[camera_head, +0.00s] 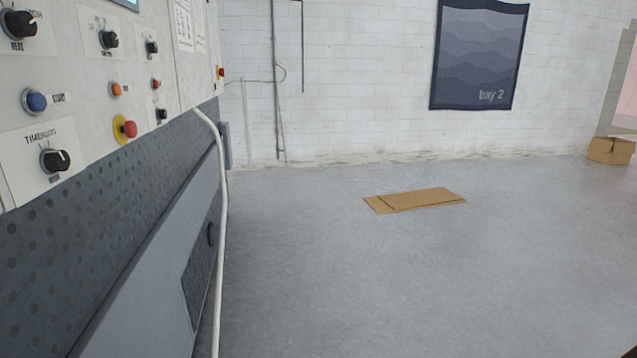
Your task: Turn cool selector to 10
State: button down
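The washer's control panel (85,75) fills the upper left of the view, seen at a steep angle. A black knob (20,24) at the far left has a label that seems to read "HEAT". Two smaller black knobs, a nearer one (108,40) and a farther one (152,47), sit to its right with labels too small to read. I cannot tell which knob is the cool selector, nor its setting. A lower black knob (56,160) sits under a label like "TIMER/AUTO". My gripper is not in view.
Below the knobs are a blue button (36,101), an orange button (116,89) and a red emergency button on yellow (126,127). A white hose (224,210) runs down the machine's edge. Flat cardboard (416,200) lies on the otherwise open floor. A box (611,151) stands far right.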

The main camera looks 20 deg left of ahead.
aim_at(150, 46)
jog(key=u, duration=1.15)
jog(key=i, duration=1.05)
jog(key=u, duration=0.8)
jog(key=k, duration=0.6)
jog(key=z, duration=0.6)
jog(key=i, duration=0.65)
jog(key=z, duration=0.55)
jog(key=i, duration=0.75)
jog(key=u, duration=0.2)
